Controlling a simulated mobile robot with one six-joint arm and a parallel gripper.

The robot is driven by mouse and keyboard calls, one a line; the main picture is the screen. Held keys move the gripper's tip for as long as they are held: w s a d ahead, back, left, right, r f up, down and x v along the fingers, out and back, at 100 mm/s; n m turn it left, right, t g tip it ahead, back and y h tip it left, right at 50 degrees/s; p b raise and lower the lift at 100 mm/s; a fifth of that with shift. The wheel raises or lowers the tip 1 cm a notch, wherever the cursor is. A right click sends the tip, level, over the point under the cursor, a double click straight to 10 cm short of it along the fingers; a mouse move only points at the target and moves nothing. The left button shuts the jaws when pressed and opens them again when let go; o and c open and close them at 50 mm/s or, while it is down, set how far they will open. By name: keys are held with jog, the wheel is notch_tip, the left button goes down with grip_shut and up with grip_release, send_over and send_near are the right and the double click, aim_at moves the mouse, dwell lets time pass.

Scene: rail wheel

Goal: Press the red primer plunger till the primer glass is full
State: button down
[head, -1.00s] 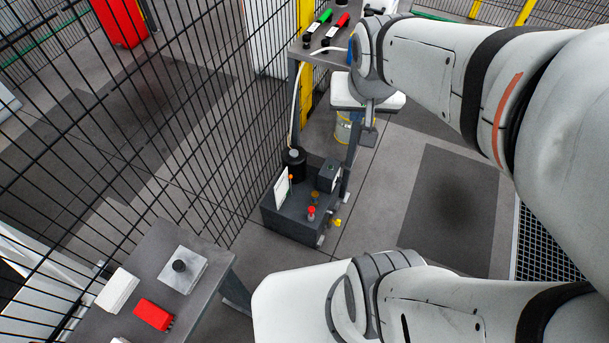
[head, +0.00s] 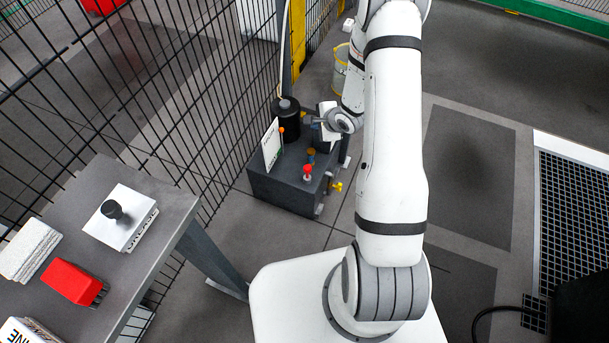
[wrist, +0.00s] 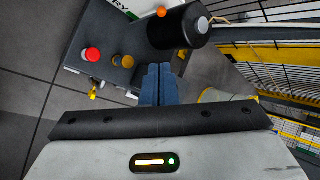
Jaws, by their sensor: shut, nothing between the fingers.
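The red primer plunger (head: 307,169) stands up from the front of a dark grey unit (head: 285,188) on the floor; its round red top also shows in the wrist view (wrist: 92,54). Beside it is a small amber fitting (head: 311,155), which shows in the wrist view (wrist: 127,61) too. I cannot tell whether this is the primer glass, nor its level. My gripper (wrist: 158,68) has its blue fingers together and empty. It is over the back of the unit, apart from the plunger, which is to the left of the fingertips in the wrist view.
A black cylinder (head: 286,118) and a white sign (head: 271,145) stand on the unit. A yellow valve (head: 337,187) sticks out at its side. Wire fence is behind and left.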

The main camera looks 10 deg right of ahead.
notch_tip(320, 180, down, 9)
jog(key=s+a+m+y+b, duration=0.1)
jog(key=a+m+y+b, duration=0.1)
jog(key=shift+s, duration=0.3)
jog(key=shift+f, duration=0.15)
jog(key=b, duration=0.7)
send_over(310, 169)
notch_tip(310, 169, down, 6)
jog(key=shift+w+f, duration=0.15)
jog(key=shift+f, duration=1.15)
jog(key=shift+f, duration=0.4)
